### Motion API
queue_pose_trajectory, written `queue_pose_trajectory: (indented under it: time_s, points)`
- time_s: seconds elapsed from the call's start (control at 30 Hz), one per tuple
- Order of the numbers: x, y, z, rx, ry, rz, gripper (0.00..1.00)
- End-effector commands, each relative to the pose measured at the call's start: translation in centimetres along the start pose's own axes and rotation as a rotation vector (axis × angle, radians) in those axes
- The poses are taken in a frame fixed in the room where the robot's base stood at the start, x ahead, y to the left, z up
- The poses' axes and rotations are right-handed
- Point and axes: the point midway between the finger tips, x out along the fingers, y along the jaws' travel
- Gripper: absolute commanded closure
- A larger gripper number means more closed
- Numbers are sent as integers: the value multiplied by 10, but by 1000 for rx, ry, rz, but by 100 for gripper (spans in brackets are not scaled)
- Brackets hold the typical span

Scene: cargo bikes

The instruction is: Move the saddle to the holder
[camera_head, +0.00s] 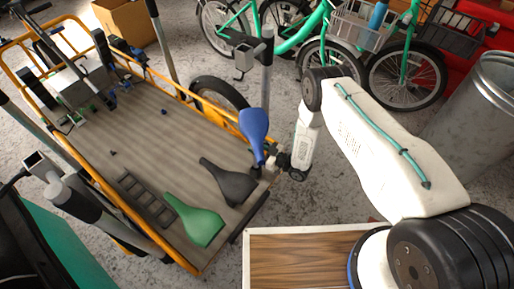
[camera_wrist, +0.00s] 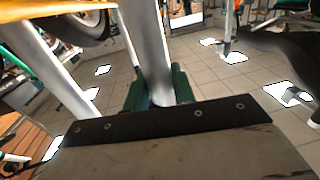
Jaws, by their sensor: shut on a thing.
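A blue saddle (camera_head: 253,126) stands tilted, nose down, above the right edge of the wooden cargo deck. My gripper (camera_head: 271,161) is shut on its lower, narrow end. A black saddle (camera_head: 228,183) and a green saddle (camera_head: 195,222) lie on the deck just left of and below it. Another post with a square bracket (camera_head: 45,168) stands at left. I cannot tell which is the holder. The wrist view does not clearly show the fingers or the blue saddle.
The cargo deck (camera_head: 130,125) has an orange frame, with a black ladder-like rack (camera_head: 146,198) and small parts on it. A wooden-topped box (camera_head: 300,258) is at the front. Green bikes (camera_head: 300,35) and a metal bin (camera_head: 475,120) stand behind. The wrist view shows a dark screwed strip (camera_wrist: 165,120).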

Motion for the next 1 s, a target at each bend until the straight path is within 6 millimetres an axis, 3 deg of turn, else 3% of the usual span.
queue_pose_trajectory:
  time_s: [1.0]
  points:
    - [0,0,20,-1,2,0,100]
